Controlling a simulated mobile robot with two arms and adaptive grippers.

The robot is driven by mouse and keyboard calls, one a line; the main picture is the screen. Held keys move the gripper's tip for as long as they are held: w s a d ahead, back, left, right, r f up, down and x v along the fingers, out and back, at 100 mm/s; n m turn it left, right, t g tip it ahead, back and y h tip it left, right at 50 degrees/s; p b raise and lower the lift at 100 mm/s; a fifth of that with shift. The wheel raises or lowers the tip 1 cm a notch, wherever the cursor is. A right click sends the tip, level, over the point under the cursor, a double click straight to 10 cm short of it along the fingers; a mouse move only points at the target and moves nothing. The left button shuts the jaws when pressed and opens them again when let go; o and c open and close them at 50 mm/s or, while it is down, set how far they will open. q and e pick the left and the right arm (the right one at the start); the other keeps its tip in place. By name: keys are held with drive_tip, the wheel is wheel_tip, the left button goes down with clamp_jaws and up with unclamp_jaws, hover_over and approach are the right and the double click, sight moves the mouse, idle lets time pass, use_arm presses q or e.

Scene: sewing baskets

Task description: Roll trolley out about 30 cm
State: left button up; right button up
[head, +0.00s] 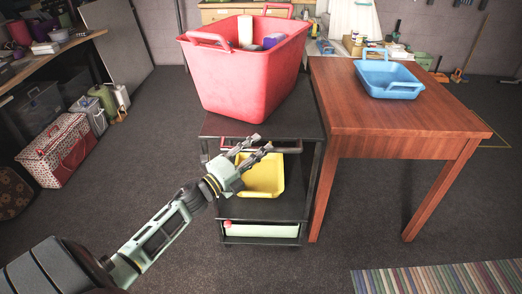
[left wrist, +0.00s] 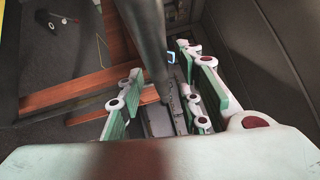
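The trolley (head: 213,124) is a black cart with open shelves, standing left of the wooden table. Its dark bar handle (head: 288,150) runs across the front just below the top shelf. My left gripper (head: 258,144) is at this handle, with its two fingers apart and pointing toward the trolley. In the left wrist view a dark bar (left wrist: 149,45) passes between the spread green-padded fingers of the gripper (left wrist: 160,85). I cannot tell whether the fingers touch it. My right gripper is not in view.
A red basket (head: 245,85) with items sits on top of the trolley; a yellow bin (head: 263,178) is on its middle shelf. The wooden table (head: 420,122) with a blue basket (head: 388,78) stands close at its right. Floor in front (head: 210,270) is clear; a striped rug (head: 440,280) lies front right.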

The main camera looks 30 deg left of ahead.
use_arm(q)
drive_tip(key=shift+w+d+r, duration=0.1)
drive_tip(key=shift+w+d, duration=0.05)
drive_tip(key=shift+w, duration=0.35)
clamp_jaws()
idle(0.3)
